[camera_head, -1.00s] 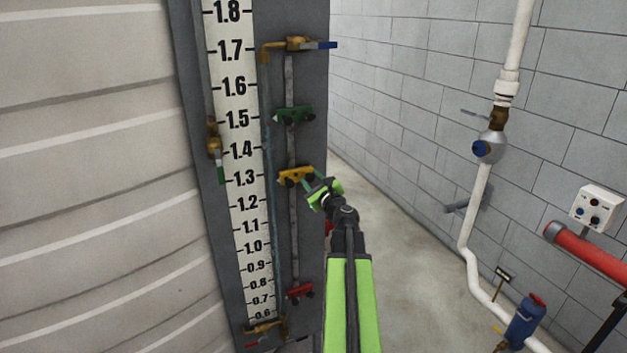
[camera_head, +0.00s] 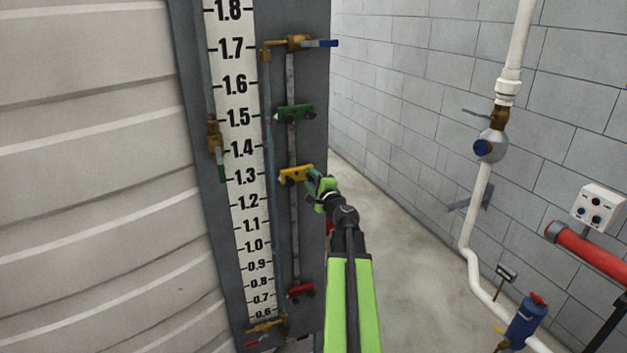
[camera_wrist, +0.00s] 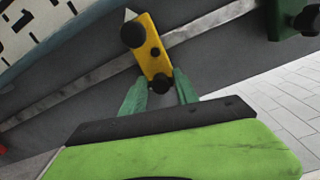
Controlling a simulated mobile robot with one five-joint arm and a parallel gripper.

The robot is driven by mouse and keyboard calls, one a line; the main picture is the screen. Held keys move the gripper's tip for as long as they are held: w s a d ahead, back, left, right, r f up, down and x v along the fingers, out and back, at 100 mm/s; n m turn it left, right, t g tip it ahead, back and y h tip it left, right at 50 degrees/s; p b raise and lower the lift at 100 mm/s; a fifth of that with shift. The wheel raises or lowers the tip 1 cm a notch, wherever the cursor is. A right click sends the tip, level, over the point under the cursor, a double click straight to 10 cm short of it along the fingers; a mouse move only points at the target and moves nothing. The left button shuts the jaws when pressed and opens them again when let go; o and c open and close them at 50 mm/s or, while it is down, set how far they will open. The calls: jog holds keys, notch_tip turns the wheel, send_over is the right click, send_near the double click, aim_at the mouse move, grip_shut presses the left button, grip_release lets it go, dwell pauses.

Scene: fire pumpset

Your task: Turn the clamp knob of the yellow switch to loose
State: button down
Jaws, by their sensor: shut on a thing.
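The yellow switch (camera_head: 296,175) sits on the grey vertical rail of the dark gauge panel, near the 1.3 mark. In the wrist view the yellow switch (camera_wrist: 150,45) has a large black knob (camera_wrist: 133,34) at its far end and a smaller black clamp knob (camera_wrist: 161,84) at its near end. My gripper (camera_head: 313,180) reaches the switch from the right. In the wrist view the green fingers of my gripper (camera_wrist: 161,88) stand on both sides of the clamp knob, shut on it. The knob's turned position cannot be told.
A green switch (camera_head: 294,113) is above on the same rail and a red switch (camera_head: 300,291) is below. A scale board (camera_head: 240,150) is left of the rail. A brass valve with a blue handle (camera_head: 320,43) is at the top.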

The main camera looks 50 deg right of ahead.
jog(key=shift+d+n, duration=0.1)
jog(key=shift+n, duration=1)
jog(key=c, duration=0.9)
grip_release()
jog(key=shift+s, duration=0.15)
